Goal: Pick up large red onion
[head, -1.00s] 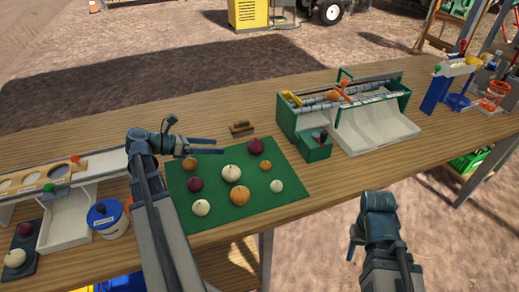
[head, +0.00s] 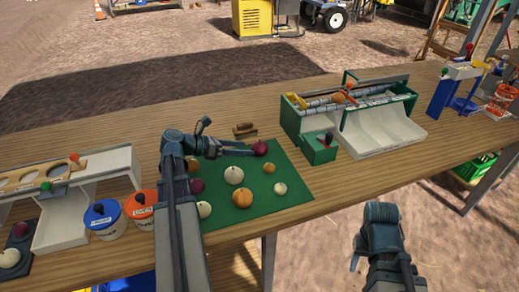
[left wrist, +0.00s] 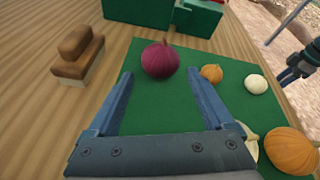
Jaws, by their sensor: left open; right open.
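The large red onion (head: 260,148) sits at the far edge of the green mat (head: 290,197). In the left wrist view the onion (left wrist: 160,60) is round, dark red-purple, stem up. My left gripper (head: 238,148) is open and empty, its fingers pointing at the onion. In the left wrist view its fingertips (left wrist: 160,76) are spread just short of the onion, which lies between and beyond them. My right gripper (head: 382,232) hangs off the table's front side; its fingers are hidden in the head view and small in the left wrist view.
White onions (head: 234,175), orange onions (head: 242,199) and a smaller red onion (head: 196,186) share the mat. A green-sided sorter (head: 320,150) stands to the right, labelled buckets (head: 104,218) to the left.

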